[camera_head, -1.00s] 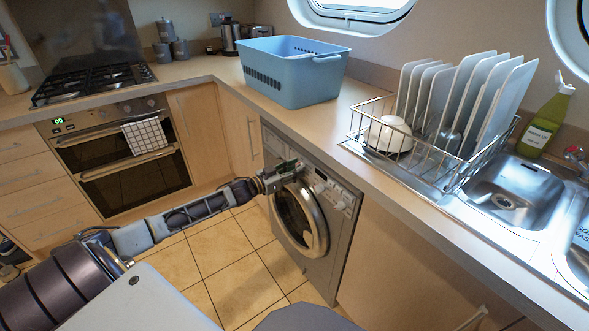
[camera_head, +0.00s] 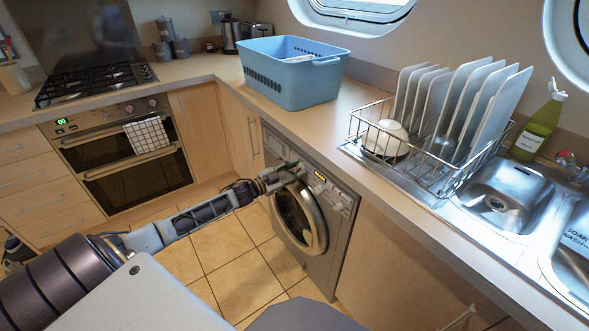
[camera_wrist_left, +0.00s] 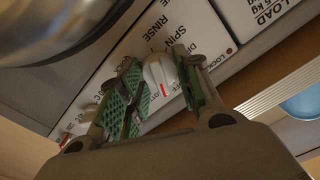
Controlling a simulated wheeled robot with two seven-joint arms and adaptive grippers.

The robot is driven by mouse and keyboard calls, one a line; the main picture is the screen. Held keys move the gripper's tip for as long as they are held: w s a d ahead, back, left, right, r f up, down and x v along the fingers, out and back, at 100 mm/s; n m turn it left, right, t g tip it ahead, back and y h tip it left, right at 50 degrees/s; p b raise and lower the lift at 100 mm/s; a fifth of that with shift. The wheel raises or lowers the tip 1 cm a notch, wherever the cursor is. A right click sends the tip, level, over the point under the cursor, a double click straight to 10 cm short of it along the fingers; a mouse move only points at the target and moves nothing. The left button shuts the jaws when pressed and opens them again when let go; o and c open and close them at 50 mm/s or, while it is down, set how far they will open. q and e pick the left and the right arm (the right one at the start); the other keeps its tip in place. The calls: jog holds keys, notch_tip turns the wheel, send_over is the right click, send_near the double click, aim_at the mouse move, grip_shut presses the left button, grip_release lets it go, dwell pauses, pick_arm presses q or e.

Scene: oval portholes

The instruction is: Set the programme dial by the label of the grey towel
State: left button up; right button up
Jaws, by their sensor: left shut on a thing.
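The washing machine (camera_head: 338,228) stands under the worktop, its round door closed. My left gripper (camera_head: 290,170) is at the upper left of its front panel. In the left wrist view, the green pads of my left gripper (camera_wrist_left: 158,80) are on either side of a white programme dial (camera_wrist_left: 157,70) and shut on it. Printed words such as RINSE and SPIN show beside the dial; its exact setting is hard to read. A small amber display (camera_head: 320,176) is lit on the panel. I cannot make out a grey towel or its label. My right gripper is out of view.
A blue laundry basket (camera_head: 290,85) stands on the worktop above the machine, something pale inside. A dish rack (camera_head: 430,170) with plates is to its right. A checked cloth (camera_head: 147,136) hangs on the oven handle. The tiled floor is clear before the machine.

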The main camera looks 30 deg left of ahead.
pick_arm(q)
jog(key=shift+d+m+p, duration=0.1)
jog(key=shift+m+p, duration=0.45)
jog(key=shift+m, duration=0.95)
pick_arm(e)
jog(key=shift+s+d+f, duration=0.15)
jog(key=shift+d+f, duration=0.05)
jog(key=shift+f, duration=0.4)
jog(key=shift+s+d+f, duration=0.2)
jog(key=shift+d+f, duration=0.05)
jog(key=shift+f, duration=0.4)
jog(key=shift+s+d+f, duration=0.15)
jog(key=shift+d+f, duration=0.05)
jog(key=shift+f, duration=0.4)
pick_arm(q)
jog(key=o, duration=1.1)
jog(key=shift+c, duration=0.2)
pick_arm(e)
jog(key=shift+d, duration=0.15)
pick_arm(q)
jog(key=shift+s, duration=0.15)
jog(key=v, duration=1.1)
jog(key=shift+s+a, duration=0.2)
jog(key=shift+s, duration=0.1)
jog(key=shift+f, duration=0.1)
